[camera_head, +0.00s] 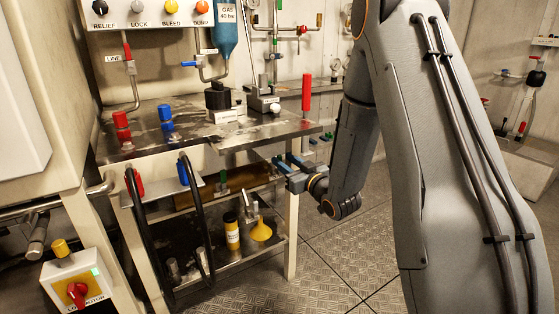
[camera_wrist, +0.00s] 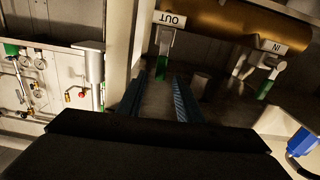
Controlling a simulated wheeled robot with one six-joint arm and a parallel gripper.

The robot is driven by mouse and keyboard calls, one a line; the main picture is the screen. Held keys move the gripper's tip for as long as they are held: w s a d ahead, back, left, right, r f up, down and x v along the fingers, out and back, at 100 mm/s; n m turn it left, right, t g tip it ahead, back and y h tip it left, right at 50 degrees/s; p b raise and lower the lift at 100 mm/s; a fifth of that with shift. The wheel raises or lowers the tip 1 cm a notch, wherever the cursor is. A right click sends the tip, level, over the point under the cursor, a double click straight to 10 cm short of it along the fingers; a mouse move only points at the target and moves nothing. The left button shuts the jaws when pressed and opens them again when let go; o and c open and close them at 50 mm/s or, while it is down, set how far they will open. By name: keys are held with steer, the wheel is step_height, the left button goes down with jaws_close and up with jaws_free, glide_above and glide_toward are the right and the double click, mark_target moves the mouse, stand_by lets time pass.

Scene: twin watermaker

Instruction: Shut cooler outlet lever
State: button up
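The cooler is a brass cylinder (camera_head: 232,184) below the bench top; it also shows at the top of the wrist view (camera_wrist: 225,28), with its labels upside down. The outlet lever (camera_wrist: 162,66) has a green handle beneath the OUT label (camera_wrist: 169,19) and lies roughly in line with the finger gap. My gripper (camera_wrist: 160,77) has two blue fingers apart, with nothing seen held. Contact with the lever cannot be told. In the head view my gripper (camera_head: 282,162) is at the bench's right end, pointing left toward the cooler.
The inlet lever (camera_wrist: 266,88), also green, hangs near the IN label (camera_wrist: 273,46). A pale bench leg (camera_head: 291,235) stands close to my gripper. The floor right of the bench is clear.

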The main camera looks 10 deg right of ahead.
mark_target(280, 158)
steer(key=shift+x, duration=1.9)
jaws_close()
